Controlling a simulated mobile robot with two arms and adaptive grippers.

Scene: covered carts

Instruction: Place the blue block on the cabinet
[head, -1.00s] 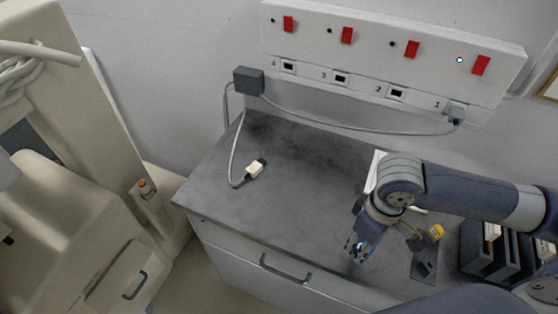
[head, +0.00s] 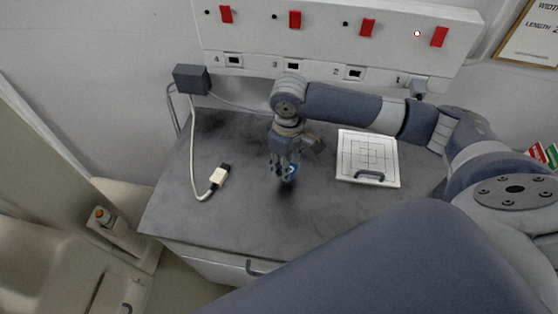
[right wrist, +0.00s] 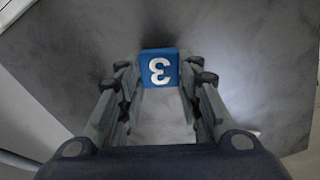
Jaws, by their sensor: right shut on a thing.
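The blue block (right wrist: 160,68), marked with a white 3, sits between the fingertips of my right gripper (right wrist: 158,80) in the right wrist view. In the head view my right gripper (head: 286,172) points down over the middle of the cabinet's grey top (head: 240,220). It is shut on the block, and a bit of blue (head: 292,170) shows there. A dark shadow lies just beneath; I cannot tell whether the block touches the surface. My left gripper is not in view.
A white gridded board (head: 366,150) with a handle lies right of the gripper. A cable with a white plug (head: 214,181) lies to the left. A white switch panel (head: 320,38) is on the wall behind. The front left of the top is clear.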

